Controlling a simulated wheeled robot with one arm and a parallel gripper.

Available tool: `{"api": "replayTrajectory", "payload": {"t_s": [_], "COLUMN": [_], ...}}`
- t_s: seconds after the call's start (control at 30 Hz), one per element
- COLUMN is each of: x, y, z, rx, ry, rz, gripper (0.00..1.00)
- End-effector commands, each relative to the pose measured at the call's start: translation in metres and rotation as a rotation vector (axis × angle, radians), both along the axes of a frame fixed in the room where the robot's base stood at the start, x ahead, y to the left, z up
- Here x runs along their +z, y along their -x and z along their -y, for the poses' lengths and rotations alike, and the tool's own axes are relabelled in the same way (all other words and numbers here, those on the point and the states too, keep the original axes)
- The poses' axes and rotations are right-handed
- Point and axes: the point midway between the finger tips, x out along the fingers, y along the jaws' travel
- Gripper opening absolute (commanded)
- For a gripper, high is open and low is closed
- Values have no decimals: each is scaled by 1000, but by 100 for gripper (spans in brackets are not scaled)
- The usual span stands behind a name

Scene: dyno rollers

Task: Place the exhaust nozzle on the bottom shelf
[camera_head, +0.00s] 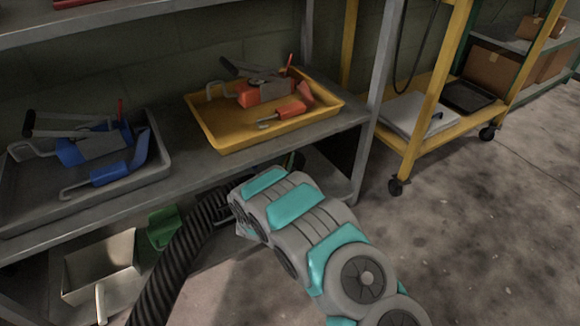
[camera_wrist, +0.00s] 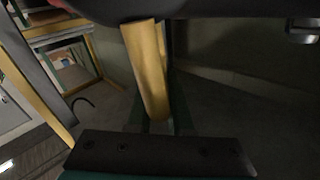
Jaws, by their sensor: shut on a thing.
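A black ribbed hose (camera_head: 175,262) runs up from the bottom edge in the head view to the end of my arm. The exhaust nozzle at its end is mostly hidden there by my arm. My gripper (camera_wrist: 152,118) is shut on the nozzle, apparently by this handle; one dark jaw shows at the bottom. The bottom shelf (camera_head: 225,250) lies below the grey upper shelf (camera_head: 345,122), partly behind hose and arm.
A yellow tray (camera_head: 222,145) with orange tools and a grey tray (camera_head: 20,205) with blue tools sit on the upper shelf. A metal bin (camera_head: 100,265) and a green object (camera_head: 163,228) are low at left. A yellow cart (camera_head: 430,148) stands right; the right floor is clear.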

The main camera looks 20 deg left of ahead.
Motion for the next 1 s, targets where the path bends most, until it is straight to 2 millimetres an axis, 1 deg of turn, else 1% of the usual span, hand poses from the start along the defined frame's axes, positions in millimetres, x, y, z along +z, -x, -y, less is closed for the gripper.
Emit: {"api": "replayTrajectory", "payload": {"t_s": [0.1, 0.37, 0.63, 0.7, 0.9, 0.93, 1.0], "x": [2, 2, -30, -34, -34, -35, -35], "y": [-8, -16, -15, -15, -14, -14, -14], "z": [-5, -9, -9, -10, -10, -10, -10], "rx": [1, 1, 1, 1, 3, 2, 2], "ry": [-3, -2, -2, -2, -1, -1, 0], "rz": [5, 6, 5, 5, 6, 3, 4], "gripper": [0, 0, 0, 0, 0, 22, 30]}}
